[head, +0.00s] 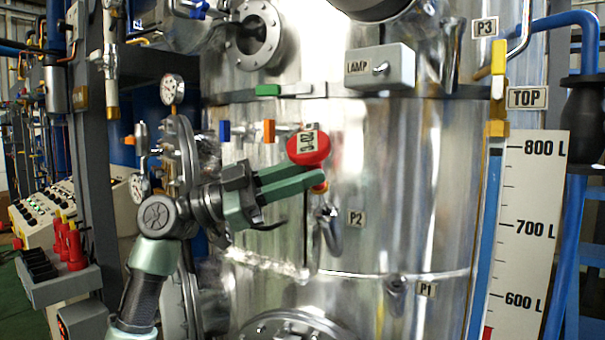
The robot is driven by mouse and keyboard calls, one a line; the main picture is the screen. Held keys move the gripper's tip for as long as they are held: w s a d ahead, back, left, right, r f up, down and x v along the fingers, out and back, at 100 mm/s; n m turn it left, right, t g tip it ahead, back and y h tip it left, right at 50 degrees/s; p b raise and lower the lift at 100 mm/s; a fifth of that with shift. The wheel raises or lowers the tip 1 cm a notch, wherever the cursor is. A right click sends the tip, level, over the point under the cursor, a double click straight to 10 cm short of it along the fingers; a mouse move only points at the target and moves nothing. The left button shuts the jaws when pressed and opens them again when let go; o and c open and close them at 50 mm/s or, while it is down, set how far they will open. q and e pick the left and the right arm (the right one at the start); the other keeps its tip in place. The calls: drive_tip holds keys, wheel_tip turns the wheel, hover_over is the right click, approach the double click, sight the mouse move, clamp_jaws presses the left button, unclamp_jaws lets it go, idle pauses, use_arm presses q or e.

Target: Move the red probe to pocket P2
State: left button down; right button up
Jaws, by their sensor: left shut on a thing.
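The red probe (309,146) has a round red head with a pale label, and a small orange-red part shows below the fingers. My left gripper (319,175) has green fingers and is shut on the probe, in front of the steel vessel (390,180). The P2 pocket (328,212) is a small metal fitting just below and slightly right of the fingertips, beside its P2 label (356,219). The fingers hide part of the probe, and I cannot tell whether its stem is inside the pocket. My right gripper is not in view.
The P1 pocket (396,284) is lower right, and the P3 label (485,27) is upper right. A lamp box (380,67) juts out above. A level scale (530,230) stands at right. A grey rack (57,281) with red items is lower left.

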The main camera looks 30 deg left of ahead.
use_arm(q)
drive_tip(key=shift+w+a+f+b, duration=0.1)
drive_tip(key=shift+w+f+b, duration=0.5)
drive_tip(key=shift+f, duration=0.2)
drive_tip(key=shift+w+a+f+b, duration=0.1)
drive_tip(key=shift+w+f+b, duration=0.45)
drive_tip(key=shift+f+b, duration=0.2)
drive_tip(key=shift+w+f+b, duration=0.55)
drive_tip(key=shift+f+b, duration=0.05)
drive_tip(key=shift+f, duration=0.25)
drive_tip(key=c, duration=1.2)
unclamp_jaws()
drive_tip(key=shift+o, duration=0.2)
drive_tip(key=b+v, duration=0.3)
drive_tip(key=v, duration=0.4)
drive_tip(key=shift+s+a+b, duration=0.25)
drive_tip(key=shift+a+b, duration=0.05)
